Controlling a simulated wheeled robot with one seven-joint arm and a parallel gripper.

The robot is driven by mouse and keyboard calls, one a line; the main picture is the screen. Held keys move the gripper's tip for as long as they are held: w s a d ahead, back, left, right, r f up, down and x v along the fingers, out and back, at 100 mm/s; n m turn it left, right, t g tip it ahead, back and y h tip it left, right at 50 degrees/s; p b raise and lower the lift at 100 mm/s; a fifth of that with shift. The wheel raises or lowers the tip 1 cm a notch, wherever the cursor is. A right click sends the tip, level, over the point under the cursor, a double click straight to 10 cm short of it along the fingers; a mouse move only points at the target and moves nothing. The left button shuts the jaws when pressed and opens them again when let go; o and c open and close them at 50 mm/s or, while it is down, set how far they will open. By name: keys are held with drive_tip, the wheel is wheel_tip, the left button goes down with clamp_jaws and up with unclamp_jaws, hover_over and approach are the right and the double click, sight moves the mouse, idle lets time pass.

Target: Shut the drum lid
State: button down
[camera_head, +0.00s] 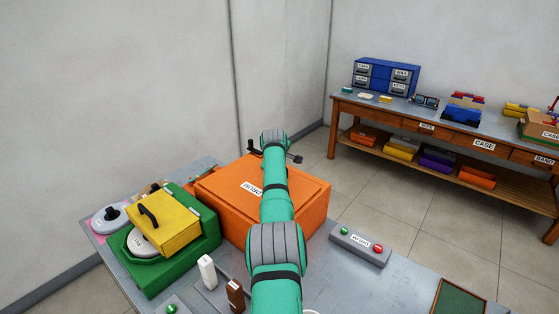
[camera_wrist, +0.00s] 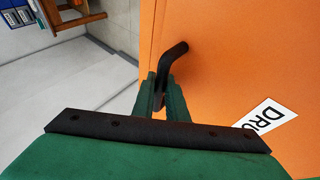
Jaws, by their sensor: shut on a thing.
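The orange drum box (camera_head: 310,218) stands on the near bench with its lid (camera_head: 225,183) lying flat over the top. A "DRUM" label (camera_head: 252,189) is on the lid, and part of it shows in the wrist view (camera_wrist: 265,118). My gripper (camera_wrist: 165,95) is at the lid's far edge, with its green fingers shut on a black bent handle (camera_wrist: 174,58). In the head view my arm hides part of the lid, and the grip itself is hard to see. I cannot tell whether the lid is fully seated.
A green box (camera_head: 205,238) with a yellow lid (camera_head: 165,225) stands left of the drum. A grey button panel (camera_head: 360,247) lies to its right. White and brown upright blocks (camera_head: 207,272) stand in front. A wooden workbench (camera_head: 400,112) stands at the back right, across open floor.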

drive_tip(key=c, duration=2.1)
unclamp_jaws()
drive_tip(key=shift+w+d+r, duration=0.1)
drive_tip(key=shift+d+r, duration=0.05)
drive_tip(key=shift+a+r, duration=0.15)
drive_tip(key=shift+a, duration=0.05)
drive_tip(key=shift+v, duration=5.3)
drive_tip(key=shift+d, duration=0.1)
